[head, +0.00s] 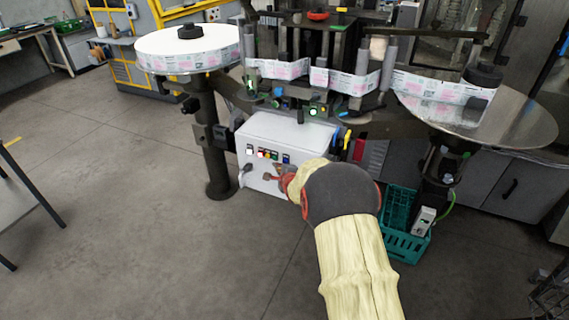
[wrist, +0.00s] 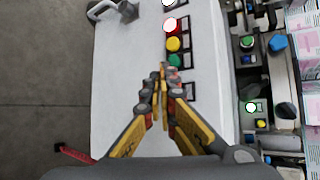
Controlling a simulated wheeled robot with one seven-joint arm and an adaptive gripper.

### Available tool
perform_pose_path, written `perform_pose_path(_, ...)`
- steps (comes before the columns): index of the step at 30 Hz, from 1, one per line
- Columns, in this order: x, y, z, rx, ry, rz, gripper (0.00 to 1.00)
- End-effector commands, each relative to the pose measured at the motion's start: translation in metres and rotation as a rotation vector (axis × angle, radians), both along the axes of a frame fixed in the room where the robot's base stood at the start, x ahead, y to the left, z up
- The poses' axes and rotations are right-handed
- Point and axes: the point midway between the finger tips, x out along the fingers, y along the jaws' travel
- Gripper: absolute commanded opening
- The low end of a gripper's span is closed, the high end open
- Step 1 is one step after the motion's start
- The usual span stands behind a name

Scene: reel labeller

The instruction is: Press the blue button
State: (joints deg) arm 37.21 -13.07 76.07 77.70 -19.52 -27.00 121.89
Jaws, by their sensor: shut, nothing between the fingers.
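The white control box (head: 285,133) has a row of buttons on its front. The blue button (head: 286,158) is at the right end of the row in the head view. In the wrist view the blue button is hidden behind my fingers; part of its dark label plate (wrist: 190,91) shows beside them. My gripper (wrist: 163,72) is shut and empty, with its tips over the box front beside the green button (wrist: 175,60). In the head view my gripper (head: 268,177) is below the button row, partly hidden by my arm. I cannot tell whether it touches the box.
The yellow button (wrist: 174,44), red button (wrist: 170,25) and white button (wrist: 168,2) line up beyond the green one. A lever handle (wrist: 112,10) sticks out near the box edge. A teal crate (head: 402,240) stands right of my arm.

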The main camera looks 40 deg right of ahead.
Motion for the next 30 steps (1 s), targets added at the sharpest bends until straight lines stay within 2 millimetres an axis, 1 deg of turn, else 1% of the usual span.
perform_pose_path(5,0.0002,-0.0008,0.0001,0.0,0.0,0.0,0.0)
perform_pose_path(13,0.0028,-0.0081,0.0009,0.0,0.0,-0.001,0.0)
perform_pose_path(30,0.0037,-0.0098,0.0006,0.0,0.0,0.0,0.0)
